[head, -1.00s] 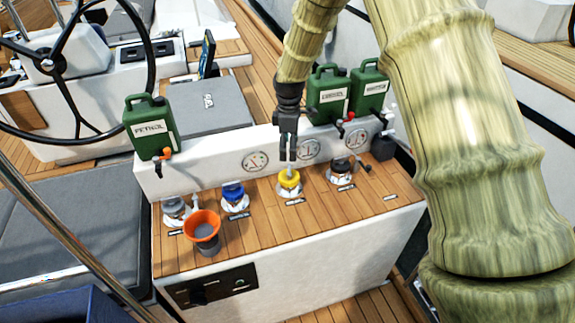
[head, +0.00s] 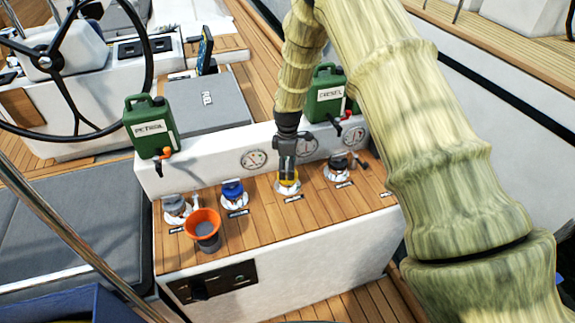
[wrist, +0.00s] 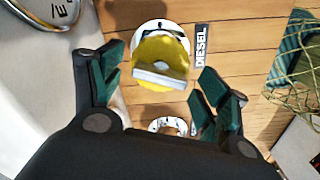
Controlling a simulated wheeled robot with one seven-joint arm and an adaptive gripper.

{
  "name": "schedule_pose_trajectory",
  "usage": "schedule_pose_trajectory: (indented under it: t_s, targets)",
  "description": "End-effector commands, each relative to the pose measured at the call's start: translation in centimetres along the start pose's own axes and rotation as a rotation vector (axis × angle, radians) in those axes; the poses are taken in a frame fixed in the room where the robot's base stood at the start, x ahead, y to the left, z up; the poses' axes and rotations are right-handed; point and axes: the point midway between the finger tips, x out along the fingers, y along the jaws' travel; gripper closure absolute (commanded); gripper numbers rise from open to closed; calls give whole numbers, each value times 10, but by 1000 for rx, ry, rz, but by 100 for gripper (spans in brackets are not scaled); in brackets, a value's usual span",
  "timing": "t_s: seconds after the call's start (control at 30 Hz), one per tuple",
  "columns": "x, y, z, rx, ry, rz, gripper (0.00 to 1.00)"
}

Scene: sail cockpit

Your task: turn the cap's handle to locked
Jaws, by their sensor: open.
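The yellow cap (wrist: 160,58) sits on a round white fitting on the teak deck, beside a label reading DIESEL (wrist: 201,46). Its handle (wrist: 158,78) is a grey bar across the top, lying nearly crosswise in the wrist view. My gripper (wrist: 160,85) is open, with a green-padded finger on each side of the cap and clear gaps between. In the head view my gripper (head: 288,172) points down over the cap (head: 289,186) and hides most of it.
A blue cap (head: 233,190), a grey cap (head: 174,205) and an orange funnel (head: 203,224) stand to the left. A dark cap (head: 338,168) is to the right. Green PETROL (head: 150,125) and DIESEL (head: 326,95) cans stand on the white ledge behind. A net (wrist: 292,90) lies right.

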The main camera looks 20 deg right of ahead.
Motion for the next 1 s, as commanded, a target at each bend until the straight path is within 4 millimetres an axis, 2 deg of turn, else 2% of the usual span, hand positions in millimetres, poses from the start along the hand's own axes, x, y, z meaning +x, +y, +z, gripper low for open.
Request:
schedule_pose_trajectory:
  t_s: [0.17,0.27,0.43,0.77,1.0]
  targets:
    - [0,0,0,0,0,0,25]
    - [0,0,0,0,0,0,40]
    - [0,0,0,0,0,0,70]
    - [0,0,0,28,0,0,71]
    - [1,0,0,152,0,1,71]
